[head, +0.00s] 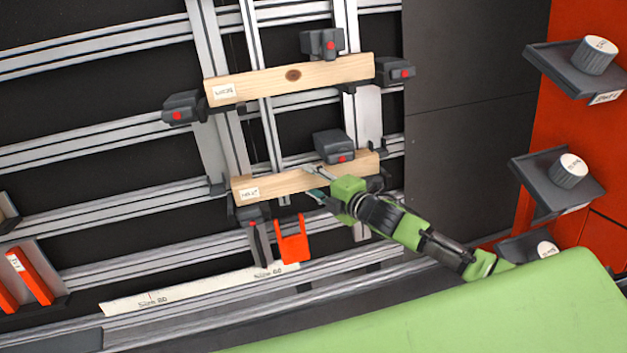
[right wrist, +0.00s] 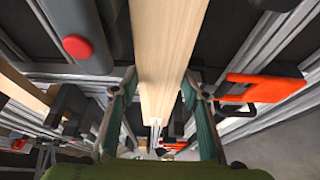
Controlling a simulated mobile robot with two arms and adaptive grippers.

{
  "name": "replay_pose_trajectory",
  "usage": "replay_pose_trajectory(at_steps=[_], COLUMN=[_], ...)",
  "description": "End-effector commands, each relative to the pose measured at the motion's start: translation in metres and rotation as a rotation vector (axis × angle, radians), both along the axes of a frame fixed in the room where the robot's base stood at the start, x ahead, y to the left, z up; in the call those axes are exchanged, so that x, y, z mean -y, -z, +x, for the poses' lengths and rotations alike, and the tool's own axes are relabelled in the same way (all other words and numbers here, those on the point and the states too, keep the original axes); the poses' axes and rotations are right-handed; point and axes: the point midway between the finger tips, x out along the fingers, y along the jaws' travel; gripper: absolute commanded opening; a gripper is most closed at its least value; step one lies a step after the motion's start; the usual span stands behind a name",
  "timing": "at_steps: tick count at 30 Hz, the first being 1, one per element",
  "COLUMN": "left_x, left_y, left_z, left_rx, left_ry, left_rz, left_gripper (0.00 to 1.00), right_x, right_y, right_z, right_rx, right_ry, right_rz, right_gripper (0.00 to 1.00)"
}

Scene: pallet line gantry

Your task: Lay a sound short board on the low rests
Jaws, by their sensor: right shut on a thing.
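A short pale wooden board (head: 280,183) with a small white label at its left end lies at the lower set of dark rests on the frame. My right gripper (head: 311,181) is shut on this board near its middle. In the right wrist view the same board (right wrist: 168,45) runs between the two teal-padded fingers. A second board (head: 255,83) with a dark knot and a label lies above it, by the upper dark clamps (head: 183,107). Another dark block with a red button (head: 334,146) stands just above the lower board. My left gripper is not in view.
An orange bracket (head: 293,246) hangs just below the lower board and shows at right in the right wrist view (right wrist: 265,88). A label strip (head: 200,290) marks the rail beneath. Dark shelves with white-topped knobs (head: 570,170) stand on the orange panel at right.

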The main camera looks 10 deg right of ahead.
Motion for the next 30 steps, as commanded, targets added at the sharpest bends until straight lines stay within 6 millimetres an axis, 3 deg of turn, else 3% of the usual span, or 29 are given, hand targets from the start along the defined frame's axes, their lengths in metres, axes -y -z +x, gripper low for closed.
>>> replay_pose_trajectory(at_steps=[27,28,30], left_x=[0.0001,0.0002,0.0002], left_y=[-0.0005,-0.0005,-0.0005], left_z=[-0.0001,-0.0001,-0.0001], left_rx=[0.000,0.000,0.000], left_ry=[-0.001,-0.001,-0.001], left_rz=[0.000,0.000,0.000], left_gripper=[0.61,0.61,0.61], right_x=[-0.0003,-0.0003,-0.0003], right_y=[0.0041,0.0041,0.0041], right_z=[-0.0024,-0.0024,-0.0024], right_rx=[0.001,0.001,0.001], right_ry=[0.000,0.000,0.000], right_rz=[0.002,0.002,0.002], right_gripper=[0.14,0.44,0.61])
